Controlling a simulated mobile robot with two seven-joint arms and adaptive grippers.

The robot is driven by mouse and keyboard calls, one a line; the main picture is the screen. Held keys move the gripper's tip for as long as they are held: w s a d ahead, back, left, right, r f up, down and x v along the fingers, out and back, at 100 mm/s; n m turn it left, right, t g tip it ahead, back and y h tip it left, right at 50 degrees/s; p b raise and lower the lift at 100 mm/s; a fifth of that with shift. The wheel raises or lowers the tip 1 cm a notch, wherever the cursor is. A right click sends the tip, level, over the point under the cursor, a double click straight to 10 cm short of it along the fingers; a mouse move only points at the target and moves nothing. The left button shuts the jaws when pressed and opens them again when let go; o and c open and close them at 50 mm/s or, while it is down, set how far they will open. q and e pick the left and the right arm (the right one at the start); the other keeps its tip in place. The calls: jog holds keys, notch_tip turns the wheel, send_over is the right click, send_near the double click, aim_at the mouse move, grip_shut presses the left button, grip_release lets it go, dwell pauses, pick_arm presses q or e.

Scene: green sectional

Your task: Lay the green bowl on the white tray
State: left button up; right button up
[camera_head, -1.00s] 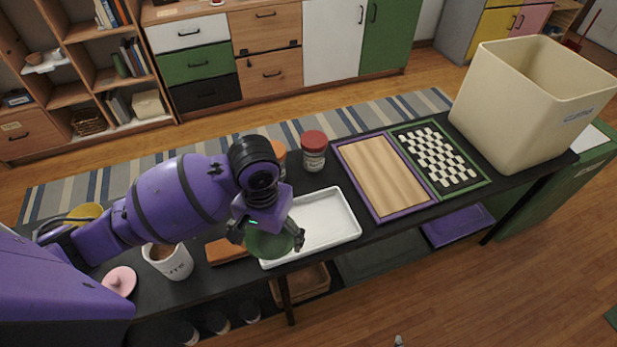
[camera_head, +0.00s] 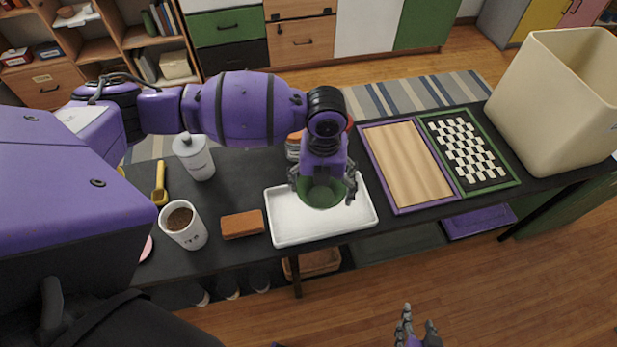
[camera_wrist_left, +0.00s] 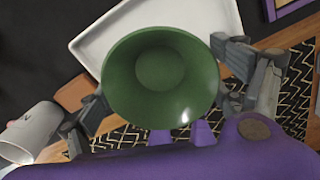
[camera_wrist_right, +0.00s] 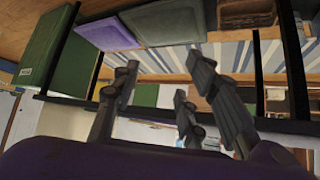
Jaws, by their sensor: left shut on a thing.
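The green bowl (camera_head: 322,194) is held between the fingers of my left gripper (camera_head: 322,188), over the white tray (camera_head: 290,232). In the left wrist view the bowl (camera_wrist_left: 160,75) faces the camera, its inside visible, with fingers on both sides of its rim. The tray (camera_wrist_left: 95,40) shows behind it. Whether the bowl touches the tray is hard to tell; it appears just above it. My right gripper (camera_head: 418,322) is low at the bottom of the head view, in front of the table. In the right wrist view its fingers (camera_wrist_right: 165,95) are apart and empty.
An orange-brown block (camera_head: 242,224) and a white mug (camera_head: 184,226) stand left of the tray. A wooden board with purple rim (camera_head: 408,165), a checkered board (camera_head: 468,150) and a cream bin (camera_head: 555,100) are to the right. Jars stand behind my left gripper, partly hidden.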

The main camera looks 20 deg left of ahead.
aim_at(321, 191)
pick_arm(q)
jog(key=m, duration=0.2)
jog(key=w+m, duration=0.1)
jog(key=m, duration=0.2)
jog(key=shift+w+a+r, duration=0.15)
jog(key=shift+w+a, duration=0.05)
jog(key=shift+f, duration=0.85)
notch_tip(321, 191, down, 4)
jog(key=shift+s+f+b, duration=0.1)
jog(key=shift+f+b, duration=0.05)
jog(key=shift+b, duration=1.05)
jog(key=shift+f, duration=0.35)
jog(key=shift+f+b, duration=0.35)
jog(key=shift+f, duration=0.5)
pick_arm(e)
jog(key=f, duration=0.1)
jog(key=s+f, duration=0.1)
jog(key=shift+d+f, duration=0.3)
jog(key=shift+s+d+f, duration=0.1)
jog(key=shift+s+d, duration=0.1)
jog(key=shift+d, duration=0.05)
pick_arm(q)
jog(key=shift+f, duration=0.15)
pick_arm(e)
jog(key=shift+w+a, duration=0.1)
jog(key=shift+a, duration=0.25)
